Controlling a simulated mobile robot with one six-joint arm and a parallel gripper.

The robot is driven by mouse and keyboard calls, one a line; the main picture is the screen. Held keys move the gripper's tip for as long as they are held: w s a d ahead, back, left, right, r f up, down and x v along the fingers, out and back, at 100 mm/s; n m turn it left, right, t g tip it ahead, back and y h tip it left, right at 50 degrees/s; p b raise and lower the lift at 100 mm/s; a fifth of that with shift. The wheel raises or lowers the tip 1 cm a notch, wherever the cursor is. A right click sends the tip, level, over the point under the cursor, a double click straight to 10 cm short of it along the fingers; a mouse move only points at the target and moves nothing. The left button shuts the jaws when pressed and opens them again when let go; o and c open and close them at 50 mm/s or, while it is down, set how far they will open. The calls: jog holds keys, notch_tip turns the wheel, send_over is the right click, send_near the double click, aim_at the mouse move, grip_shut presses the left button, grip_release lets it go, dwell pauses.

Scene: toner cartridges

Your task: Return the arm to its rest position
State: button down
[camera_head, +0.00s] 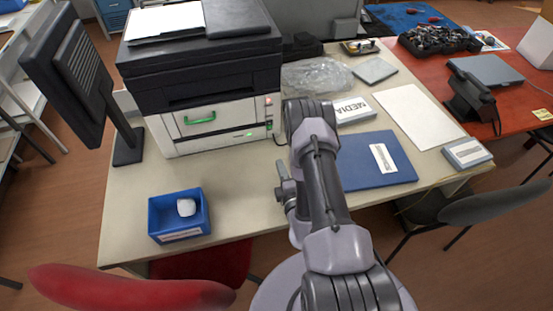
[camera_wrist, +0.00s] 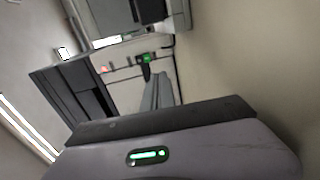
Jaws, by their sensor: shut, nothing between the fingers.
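My arm rises from the bottom of the head view and stands folded in front of the desk. My gripper (camera_head: 283,184) shows only in part, at the left side of the arm over the desk. In the wrist view the fingers of my gripper (camera_wrist: 158,90) are together, with nothing between them. The gripper body with a green light fills the bottom of that view. The printer (camera_head: 215,125) stands at the back left of the desk, its front panel with the green handle (camera_head: 199,118) closed. A blue bin (camera_head: 158,220) with a small white object (camera_head: 186,207) stands at the front left.
A monitor (camera_head: 68,75) stands left of the printer. A blue folder (camera_head: 375,173), a MEDIA box (camera_head: 352,110) and a small box (camera_head: 466,153) lie on the desk (camera_head: 245,203) to the right. Red (camera_head: 130,290) and grey (camera_head: 490,205) chairs stand near the front edge. Bare desk lies between bin and arm.

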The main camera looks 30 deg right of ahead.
jog(key=w+a+r+n+y, duration=0.3)
jog(key=a+r+n+y, duration=0.5)
jog(key=r, duration=0.3)
jog(key=w+a+r+n+y, duration=0.3)
jog(key=a+r+n+y, duration=0.4)
jog(key=a+r, duration=0.4)
jog(key=s+a+r+n+g+y, duration=0.7)
jog(key=s+a+r+n+g, duration=0.2)
jog(key=a+n, duration=0.3)
jog(key=s+a+n+g+h, duration=0.2)
jog(key=s+n+g+h, duration=0.45)
jog(key=s+n, duration=0.75)
jog(key=s+d+r+n+t+h, duration=0.1)
jog(key=d+n+t+h, duration=0.1)
jog(key=d+n+h, duration=0.2)
jog(key=s+d+r+n+t+h, duration=0.1)
jog(key=s+d+n+t+h, duration=0.1)
jog(key=d+n+h, duration=0.3)
jog(key=d+n+t, duration=0.1)
jog(key=d+n, duration=0.1)
jog(key=d, duration=0.2)
jog(key=shift+s+r+n, duration=0.3)
jog(key=shift+r, duration=0.1)
